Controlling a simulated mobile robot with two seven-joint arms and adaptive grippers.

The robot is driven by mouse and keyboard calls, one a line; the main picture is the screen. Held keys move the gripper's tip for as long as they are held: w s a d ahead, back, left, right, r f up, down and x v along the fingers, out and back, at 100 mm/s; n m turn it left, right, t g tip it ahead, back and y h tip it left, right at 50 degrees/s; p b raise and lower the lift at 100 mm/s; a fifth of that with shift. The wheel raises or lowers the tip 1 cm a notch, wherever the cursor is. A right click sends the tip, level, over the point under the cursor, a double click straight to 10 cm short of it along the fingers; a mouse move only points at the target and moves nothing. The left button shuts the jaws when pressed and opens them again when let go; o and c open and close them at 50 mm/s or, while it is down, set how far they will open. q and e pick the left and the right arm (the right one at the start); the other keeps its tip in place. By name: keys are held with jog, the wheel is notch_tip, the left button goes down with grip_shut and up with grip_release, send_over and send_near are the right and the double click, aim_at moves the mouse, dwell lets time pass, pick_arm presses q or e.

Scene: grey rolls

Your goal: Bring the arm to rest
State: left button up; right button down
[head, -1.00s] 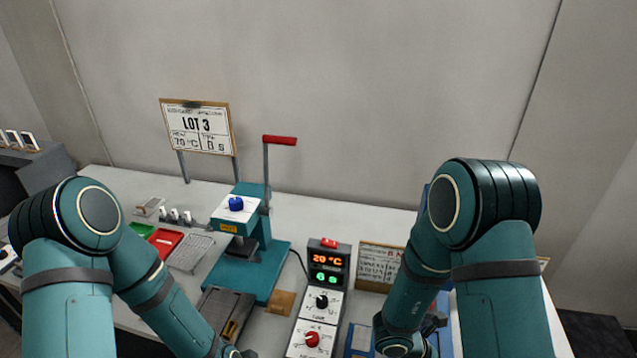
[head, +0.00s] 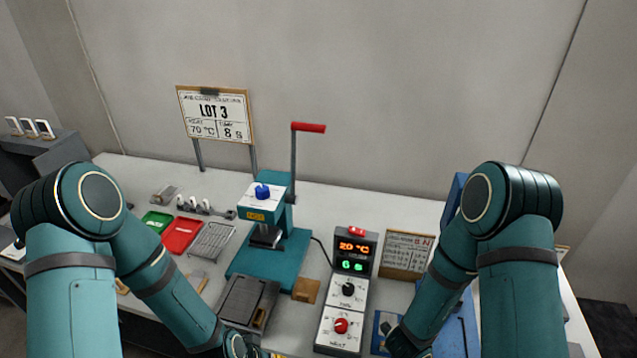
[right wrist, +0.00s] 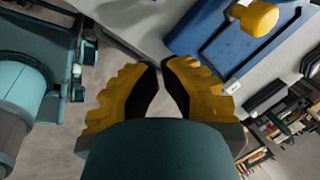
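In the head view both of my teal arms reach down over the bench, the left at the left and the right at the right. My left wrist is at the bottom edge and its gripper is out of the frame. My right gripper (right wrist: 161,72) shows in the right wrist view. Its yellow fingers with black pads come together at the tips, with only a thin gap and nothing between them. Grey floor and the bench edge show beyond it.
A teal press (head: 268,250) with a red-ended lever stands mid-bench. Right of it is a control box (head: 345,300) reading 20 °C. Red (head: 182,235) and green (head: 157,221) trays lie left. A LOT 3 sign (head: 215,115) stands behind.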

jog(key=s+a+f+n+y, duration=0.1)
jog(key=s+a+n+y, duration=0.2)
jog(key=n, duration=0.5)
jog(key=s+a+f+n+g+y, duration=0.1)
jog(key=s+a+n+y, duration=0.2)
jog(key=n, duration=0.5)
jog(key=s+a+f+n+y, duration=0.1)
jog(key=s+a+n+y, duration=0.2)
jog(key=n, duration=0.6)
jog(key=w+a+f+n+t+h+b, duration=0.1)
jog(key=w+a+f+b, duration=0.1)
jog(key=w+b, duration=0.5)
jog(key=shift+w+a+f+t+b, duration=0.15)
jog(key=shift+a+f+t+b, duration=0.15)
jog(key=shift+a+b, duration=0.25)
jog(key=shift+a, duration=0.1)
